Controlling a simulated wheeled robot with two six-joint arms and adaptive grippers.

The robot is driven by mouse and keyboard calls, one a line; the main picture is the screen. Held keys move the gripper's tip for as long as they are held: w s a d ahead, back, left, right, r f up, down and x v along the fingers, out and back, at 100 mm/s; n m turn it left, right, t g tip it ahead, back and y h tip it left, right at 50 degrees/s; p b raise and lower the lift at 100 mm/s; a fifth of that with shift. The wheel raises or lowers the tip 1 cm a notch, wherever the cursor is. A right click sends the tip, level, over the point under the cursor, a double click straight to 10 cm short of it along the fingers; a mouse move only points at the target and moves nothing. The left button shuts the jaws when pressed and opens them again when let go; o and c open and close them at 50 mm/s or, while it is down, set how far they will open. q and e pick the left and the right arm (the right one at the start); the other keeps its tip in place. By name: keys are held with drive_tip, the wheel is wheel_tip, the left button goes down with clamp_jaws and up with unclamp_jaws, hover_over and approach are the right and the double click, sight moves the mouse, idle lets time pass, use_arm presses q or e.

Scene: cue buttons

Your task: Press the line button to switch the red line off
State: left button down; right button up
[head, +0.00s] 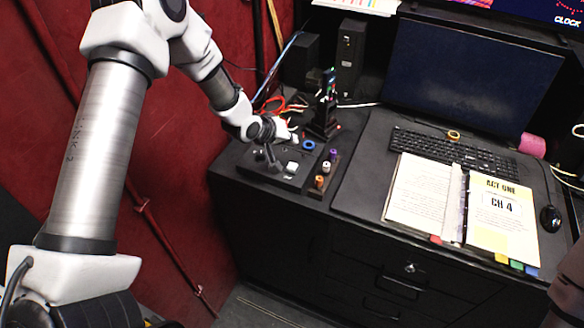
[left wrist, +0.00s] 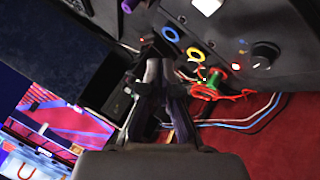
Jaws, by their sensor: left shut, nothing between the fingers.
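The black control box (head: 250,170) stands on the left end of the desk. It carries a white square button (head: 292,167) and a blue ring (head: 308,145). In the left wrist view the white button (left wrist: 207,5), blue ring (left wrist: 171,34), yellow ring (left wrist: 194,54), green cylinder (left wrist: 215,78) and a small lit red lamp (left wrist: 243,41) show. I cannot read which is the line button.
A small rack with purple (head: 333,153) and orange (head: 319,181) pegs stands right of the box. Red cables (head: 292,106) and a dark upright device (head: 326,105) are behind. A keyboard (head: 450,150), open binder (head: 462,205) and mouse (head: 550,218) lie further right.

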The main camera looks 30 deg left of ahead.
sight(290, 167)
use_arm(q)
wheel_tip(290, 167, down, 7)
drive_tip(key=b, duration=0.4)
use_arm(e)
wheel_tip(290, 167, down, 5)
drive_tip(key=shift+f, duration=0.1)
idle(0.8)
use_arm(q)
drive_tip(key=shift+f+b, duration=0.4)
drive_tip(key=shift+b, duration=0.1)
use_arm(e)
drive_tip(key=shift+f, duration=0.3)
use_arm(q)
drive_tip(key=shift+f+b, duration=0.4)
drive_tip(key=shift+f, duration=0.1)
use_arm(e)
drive_tip(key=shift+f, duration=0.35)
use_arm(q)
drive_tip(key=shift+r+p, duration=0.65)
drive_tip(key=shift+r, duration=0.25)
use_arm(e)
drive_tip(key=shift+r, duration=0.65)
use_arm(q)
wheel_tip(290, 167, up, 5)
drive_tip(key=p, duration=0.3)
drive_tip(key=shift+r+p, duration=0.1)
drive_tip(key=shift+p, duration=0.3)
use_arm(e)
wheel_tip(290, 167, up, 4)
drive_tip(key=shift+f, duration=0.2)
